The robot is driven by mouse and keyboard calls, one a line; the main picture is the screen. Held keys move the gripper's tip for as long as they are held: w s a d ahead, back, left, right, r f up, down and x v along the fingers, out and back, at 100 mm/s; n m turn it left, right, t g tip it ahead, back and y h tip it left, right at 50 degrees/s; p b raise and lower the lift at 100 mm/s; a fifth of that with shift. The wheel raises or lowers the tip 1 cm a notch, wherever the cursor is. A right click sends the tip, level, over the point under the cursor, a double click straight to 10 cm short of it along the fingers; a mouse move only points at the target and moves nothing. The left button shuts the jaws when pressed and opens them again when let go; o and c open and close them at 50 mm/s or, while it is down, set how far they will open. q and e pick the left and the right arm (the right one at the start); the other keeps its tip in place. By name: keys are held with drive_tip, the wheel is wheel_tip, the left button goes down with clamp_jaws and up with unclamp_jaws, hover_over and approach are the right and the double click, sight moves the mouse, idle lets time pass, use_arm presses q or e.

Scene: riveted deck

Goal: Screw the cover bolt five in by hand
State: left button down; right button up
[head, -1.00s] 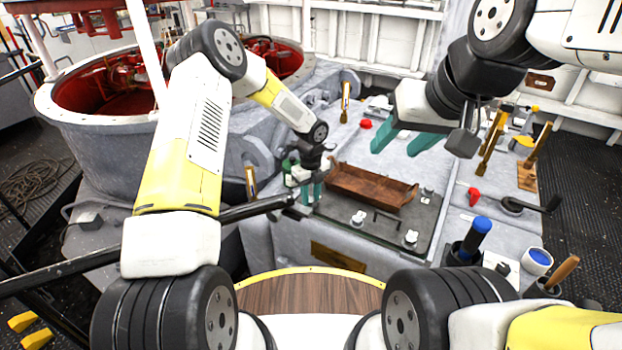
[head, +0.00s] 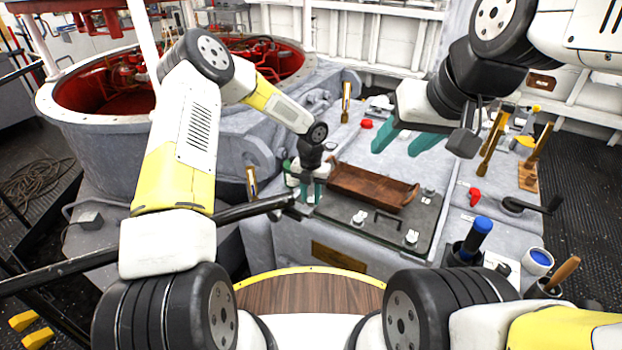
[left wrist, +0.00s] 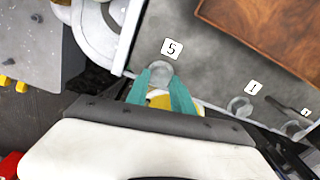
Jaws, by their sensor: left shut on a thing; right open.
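The dark cover plate (head: 385,226) lies on the grey deck box, with numbered bolts around its edge. In the left wrist view, bolt five (left wrist: 159,71) is a round grey head beside a tag marked 5. My left gripper (head: 311,192) points down at the plate's left corner. Its teal fingers (left wrist: 161,82) are shut on the head of bolt five, one on each side. How deep the bolt sits is hidden. The bolt tagged 1 (left wrist: 238,106) stands further along the edge. My right gripper (head: 408,142) is open and empty, above the back of the box.
A wooden tray (head: 372,188) rests on the plate, right of my left gripper. A green bottle (head: 292,174) stands close behind that gripper. A blue-handled tool (head: 477,236), a red-handled item (head: 474,196) and a black crank (head: 530,204) are at the right.

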sight(310, 200)
use_arm(q)
drive_tip(key=m, duration=0.4)
drive_tip(key=shift+w+a+r+m, duration=0.1)
drive_tip(key=shift+w+r+m, duration=0.05)
drive_tip(key=shift+m, duration=0.25)
idle(0.4)
drive_tip(key=c, duration=1.1)
unclamp_jaws()
drive_tip(key=shift+r, duration=3.85)
